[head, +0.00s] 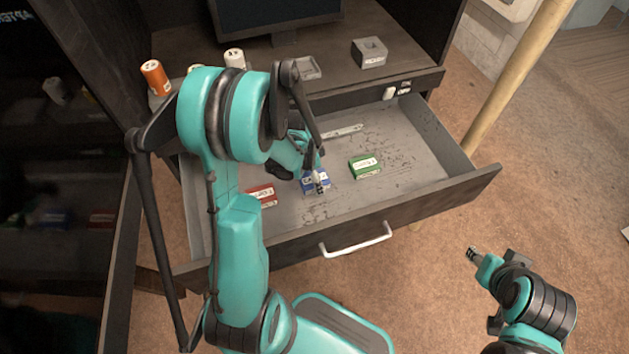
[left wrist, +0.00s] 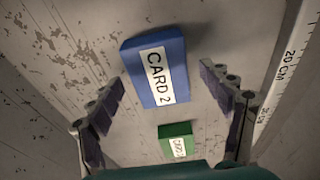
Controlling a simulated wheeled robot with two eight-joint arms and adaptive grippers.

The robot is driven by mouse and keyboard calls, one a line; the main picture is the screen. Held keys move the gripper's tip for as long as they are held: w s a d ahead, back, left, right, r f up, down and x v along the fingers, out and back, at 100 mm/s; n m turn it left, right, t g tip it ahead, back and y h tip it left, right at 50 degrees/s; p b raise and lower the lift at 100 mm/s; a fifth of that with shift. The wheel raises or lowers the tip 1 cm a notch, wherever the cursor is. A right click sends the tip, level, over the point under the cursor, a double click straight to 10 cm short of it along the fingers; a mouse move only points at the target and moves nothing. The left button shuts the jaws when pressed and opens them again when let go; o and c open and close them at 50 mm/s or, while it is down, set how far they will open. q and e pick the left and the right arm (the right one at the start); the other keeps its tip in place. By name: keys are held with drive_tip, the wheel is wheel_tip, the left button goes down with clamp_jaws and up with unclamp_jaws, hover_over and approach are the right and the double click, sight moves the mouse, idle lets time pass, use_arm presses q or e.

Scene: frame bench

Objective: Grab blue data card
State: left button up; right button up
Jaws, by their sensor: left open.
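The blue data card (head: 317,187), a small blue box with a white label, lies in the open drawer (head: 410,207). In the left wrist view the blue card (left wrist: 175,61) reads "CARD 2". My left gripper (head: 316,178) is over it in the head view and hides part of it. The left wrist view shows my left gripper (left wrist: 165,105) open, its two fingers on either side of the card and apart from it. My right gripper (head: 473,254) is outside the drawer, at lower right; its jaw state is too small to tell.
A green card (head: 365,166) lies right of the blue one, and a red card (head: 262,196) lies to its left. A ruler (head: 343,132) lies behind them. An orange can (head: 155,77) and a grey block (head: 369,53) stand on the bench. The drawer's right side is clear.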

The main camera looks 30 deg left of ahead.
use_arm(q)
drive_tip(key=shift+f, duration=0.2)
drive_tip(key=shift+c, duration=0.3)
drive_tip(key=c, duration=1.2)
drive_tip(key=shift+r, duration=0.1)
